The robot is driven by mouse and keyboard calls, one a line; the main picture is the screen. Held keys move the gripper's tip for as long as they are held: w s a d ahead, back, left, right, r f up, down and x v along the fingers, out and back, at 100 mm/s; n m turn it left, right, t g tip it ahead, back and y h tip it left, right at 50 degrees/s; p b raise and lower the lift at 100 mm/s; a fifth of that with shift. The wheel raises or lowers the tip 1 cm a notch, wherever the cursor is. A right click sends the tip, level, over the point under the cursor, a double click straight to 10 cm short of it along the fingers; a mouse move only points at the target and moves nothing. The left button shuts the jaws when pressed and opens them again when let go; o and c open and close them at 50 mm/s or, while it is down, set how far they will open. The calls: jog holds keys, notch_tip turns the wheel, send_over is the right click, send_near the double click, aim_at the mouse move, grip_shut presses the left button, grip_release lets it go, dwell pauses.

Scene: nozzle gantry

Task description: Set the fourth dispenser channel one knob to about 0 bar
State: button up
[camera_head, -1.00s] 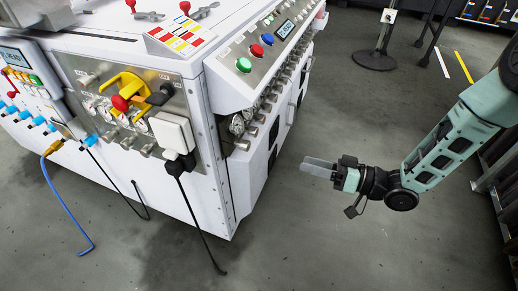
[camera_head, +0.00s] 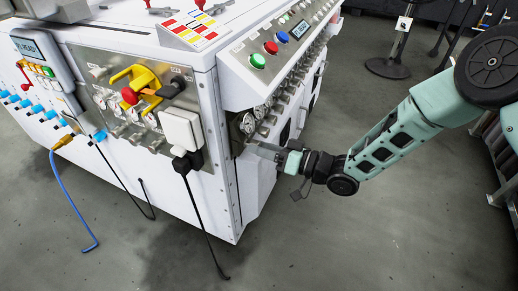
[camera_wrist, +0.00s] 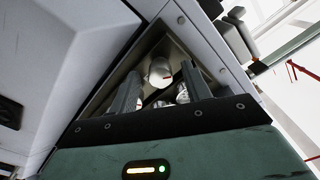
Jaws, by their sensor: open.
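A row of metallic knobs (camera_head: 272,119) and round gauges (camera_head: 247,123) runs along the recessed side panel of the white machine (camera_head: 225,190), under the sloped button console. My gripper (camera_head: 252,147) is at the near end of this row, just below the nearest gauges. In the wrist view my gripper (camera_wrist: 160,75) is open, with a pale round knob (camera_wrist: 160,72) showing between its fingers and beyond them. More round parts show lower between the fingers, partly hidden. I cannot tell contact, the knob's label or any gauge reading.
The console (camera_head: 270,60) with green, red and blue buttons overhangs the knobs. The machine's front face carries a yellow-and-red switch (camera_head: 135,88), a white box (camera_head: 182,128) and hanging cables (camera_head: 205,230).

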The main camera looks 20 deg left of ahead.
jog(key=shift+a, duration=0.6)
jog(key=c, duration=1)
jog(key=shift+n, duration=0.3)
jog(key=shift+w+d+f+n+b, duration=0.1)
jog(key=shift+n+b, duration=1.55)
jog(key=shift+n, duration=2.05)
jog(key=shift+f+n+b, duration=0.1)
jog(key=shift+n+b, duration=1.55)
jog(key=shift+n, duration=2.05)
jog(key=shift+r, duration=0.1)
